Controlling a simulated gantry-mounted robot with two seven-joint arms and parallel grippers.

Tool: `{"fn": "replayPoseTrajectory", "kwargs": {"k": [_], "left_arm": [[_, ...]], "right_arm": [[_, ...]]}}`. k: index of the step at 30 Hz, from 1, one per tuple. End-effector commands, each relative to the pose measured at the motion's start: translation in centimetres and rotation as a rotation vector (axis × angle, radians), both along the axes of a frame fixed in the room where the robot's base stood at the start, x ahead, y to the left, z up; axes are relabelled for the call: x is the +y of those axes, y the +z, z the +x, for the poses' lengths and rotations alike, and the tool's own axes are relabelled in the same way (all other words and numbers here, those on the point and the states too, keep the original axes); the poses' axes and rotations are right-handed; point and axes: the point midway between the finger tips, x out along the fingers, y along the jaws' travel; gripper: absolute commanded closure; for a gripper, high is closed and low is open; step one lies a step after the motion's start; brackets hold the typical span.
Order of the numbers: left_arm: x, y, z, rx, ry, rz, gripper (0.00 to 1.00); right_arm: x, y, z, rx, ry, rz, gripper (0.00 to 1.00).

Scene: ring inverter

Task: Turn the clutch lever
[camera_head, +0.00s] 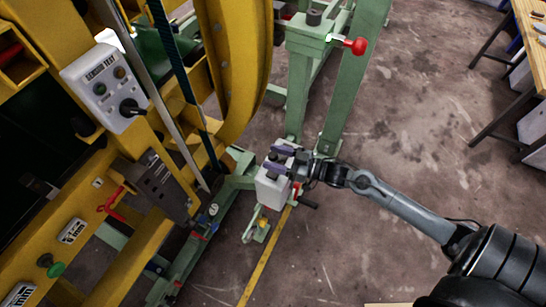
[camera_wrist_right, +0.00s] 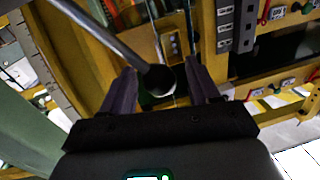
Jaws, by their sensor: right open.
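In the right wrist view, a grey rod with a round dark knob (camera_wrist_right: 158,81), which looks like the clutch lever, comes in from the upper left. Its knob end appears between the two fingers of my right gripper (camera_wrist_right: 160,74). The fingers are apart, and I cannot tell whether either touches the knob. In the head view, my right gripper (camera_head: 279,159) is over a pale box (camera_head: 271,191) beside the green frame, fingers pointing left. My left gripper is out of view.
The yellow ring machine (camera_head: 244,70) fills the left, with a grey control box (camera_head: 104,87) on it. A green stand (camera_head: 349,85) with a red knob (camera_head: 356,46) rises behind my right gripper. Concrete floor (camera_head: 420,130) is clear at right, before a workbench (camera_head: 530,45).

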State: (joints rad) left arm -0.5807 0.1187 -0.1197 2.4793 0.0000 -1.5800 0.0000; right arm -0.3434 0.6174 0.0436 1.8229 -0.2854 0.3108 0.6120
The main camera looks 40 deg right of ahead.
Motion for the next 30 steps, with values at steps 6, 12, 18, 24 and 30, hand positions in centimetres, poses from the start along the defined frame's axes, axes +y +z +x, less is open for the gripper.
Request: {"fn": "replayPoseTrajectory", "kwargs": {"k": [6,12,18,24,30], "left_arm": [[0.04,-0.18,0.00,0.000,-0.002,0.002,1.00],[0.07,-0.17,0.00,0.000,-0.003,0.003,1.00],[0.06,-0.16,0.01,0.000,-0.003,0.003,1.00],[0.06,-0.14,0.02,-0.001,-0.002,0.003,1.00],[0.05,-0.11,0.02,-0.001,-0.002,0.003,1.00]], "right_arm": [[0.47,0.06,0.79,-0.001,0.001,0.000,0.39],[0.48,0.06,0.82,0.000,0.000,0.000,0.39],[0.47,0.05,0.80,0.000,0.000,0.000,0.62],[0.50,0.08,0.79,-0.001,0.001,0.000,0.93],[0.51,0.14,0.79,-0.002,0.002,0.000,1.00]]}}
